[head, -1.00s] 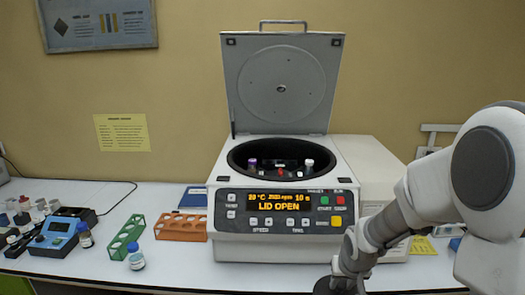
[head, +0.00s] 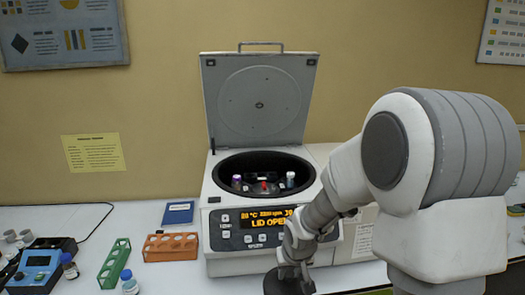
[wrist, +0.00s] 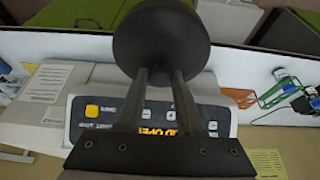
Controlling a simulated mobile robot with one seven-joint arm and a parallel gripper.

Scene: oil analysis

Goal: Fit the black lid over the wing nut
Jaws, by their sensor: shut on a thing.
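My gripper (wrist: 160,78) is shut on the black lid (wrist: 160,38), a dark round disc held at the fingertips in the wrist view.
Capped tubes stand in the bowl, one purple-topped (head: 237,181) and one white-topped (head: 290,179). Left of the centrifuge are an orange rack (head: 170,247), a green rack (head: 115,264), small bottles (head: 130,283) and a blue device (head: 38,262). The raised cover stands behind the bowl.

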